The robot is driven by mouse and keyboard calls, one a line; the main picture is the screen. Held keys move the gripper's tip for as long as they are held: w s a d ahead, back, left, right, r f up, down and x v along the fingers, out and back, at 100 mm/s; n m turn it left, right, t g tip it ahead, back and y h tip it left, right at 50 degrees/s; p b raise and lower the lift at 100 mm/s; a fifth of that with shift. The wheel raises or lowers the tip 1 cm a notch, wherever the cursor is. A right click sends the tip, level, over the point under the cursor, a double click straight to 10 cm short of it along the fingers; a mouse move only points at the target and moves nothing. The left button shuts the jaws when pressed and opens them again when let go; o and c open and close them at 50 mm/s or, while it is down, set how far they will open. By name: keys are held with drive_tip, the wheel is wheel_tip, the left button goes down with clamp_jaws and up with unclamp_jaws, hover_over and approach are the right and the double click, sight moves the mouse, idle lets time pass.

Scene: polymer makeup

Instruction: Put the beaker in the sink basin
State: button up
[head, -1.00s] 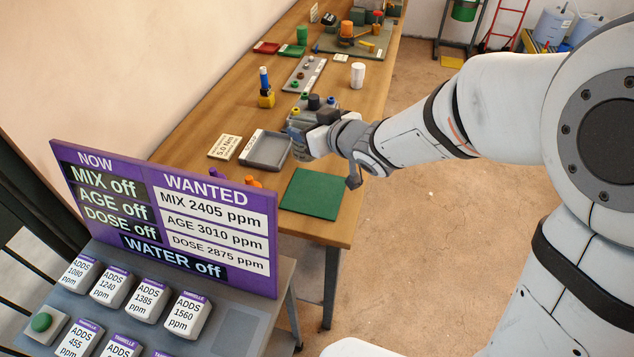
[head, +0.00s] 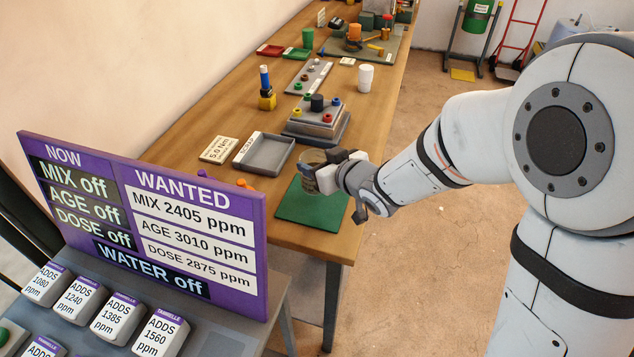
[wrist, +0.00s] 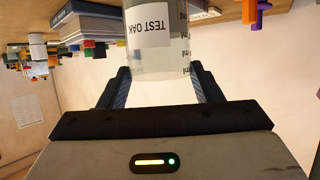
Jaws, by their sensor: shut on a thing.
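The beaker (head: 312,158) is clear, with dark volume marks and a white "TEST OAK" label. It shows large between the fingers in the wrist view (wrist: 150,35). My gripper (head: 325,176) is shut on it. In the head view the beaker is above or at the green mat (head: 308,214), partly hidden by my gripper; I cannot tell whether it touches the mat. I cannot make out a sink basin in either view.
A grey tray (head: 262,168) and a grey stepped block with coloured knobs (head: 318,120) are close by on the bench. A white cup (head: 366,76) stands farther back. A purple sign (head: 150,205) stands in the foreground.

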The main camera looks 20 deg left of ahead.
drive_tip(key=shift+f, duration=2.2)
drive_tip(key=shift+f+b, duration=0.2)
drive_tip(key=shift+b, duration=0.1)
drive_tip(key=o, duration=1.2)
drive_tip(key=shift+r, duration=0.15)
drive_tip(key=shift+s+d+r, duration=0.1)
drive_tip(key=shift+r, duration=0.05)
drive_tip(key=shift+b+v, duration=1.45)
drive_tip(key=shift+v, duration=4.45)
drive_tip(key=shift+d, duration=0.1)
